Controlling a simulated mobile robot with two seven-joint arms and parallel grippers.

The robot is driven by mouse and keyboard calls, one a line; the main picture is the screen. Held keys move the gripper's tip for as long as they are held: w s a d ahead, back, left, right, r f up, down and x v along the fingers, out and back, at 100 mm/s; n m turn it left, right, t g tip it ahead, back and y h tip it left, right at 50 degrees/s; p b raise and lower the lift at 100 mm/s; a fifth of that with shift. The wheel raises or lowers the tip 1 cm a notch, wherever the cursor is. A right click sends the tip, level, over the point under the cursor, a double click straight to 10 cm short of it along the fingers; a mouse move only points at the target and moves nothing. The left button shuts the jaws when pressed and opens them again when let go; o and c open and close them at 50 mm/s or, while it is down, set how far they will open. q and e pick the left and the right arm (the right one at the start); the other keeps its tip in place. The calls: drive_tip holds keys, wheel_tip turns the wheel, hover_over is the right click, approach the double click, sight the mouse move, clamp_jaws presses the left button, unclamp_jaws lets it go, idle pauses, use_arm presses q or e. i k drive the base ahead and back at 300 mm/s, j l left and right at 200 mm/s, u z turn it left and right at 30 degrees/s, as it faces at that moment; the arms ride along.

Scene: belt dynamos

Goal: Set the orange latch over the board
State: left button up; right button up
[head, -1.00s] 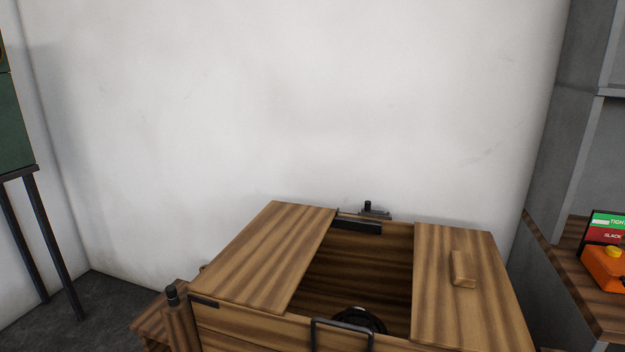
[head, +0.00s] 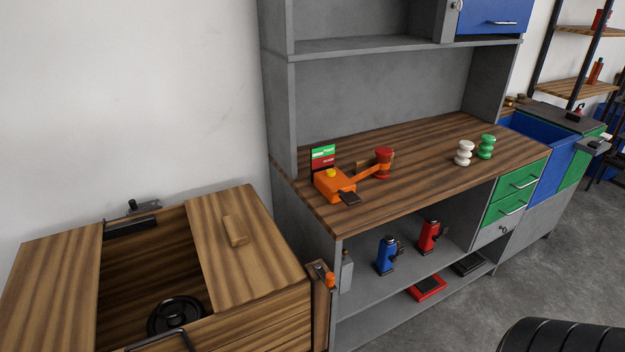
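A small orange piece (head: 329,279), which looks like the orange latch, sits on top of a wooden post (head: 321,305) at the right side of the wooden box. The box's right top board (head: 262,262) has a wooden block handle (head: 235,231) and lies flat. The left top board (head: 50,275) also lies flat, with an open gap between the two. The orange piece appears to be beside the right board, not across it; its exact pose is too small to tell. Neither of my grippers is in view.
A workbench (head: 400,185) stands right of the box, bearing an orange device (head: 334,184) with a red-ended arm. White (head: 463,153) and green (head: 486,147) spools stand farther back. Blue (head: 387,255) and red (head: 429,237) tools stand on its lower shelf. Bare floor (head: 540,265) lies to the right.

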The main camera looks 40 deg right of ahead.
sight(328, 279)
drive_tip(key=z, duration=1.3)
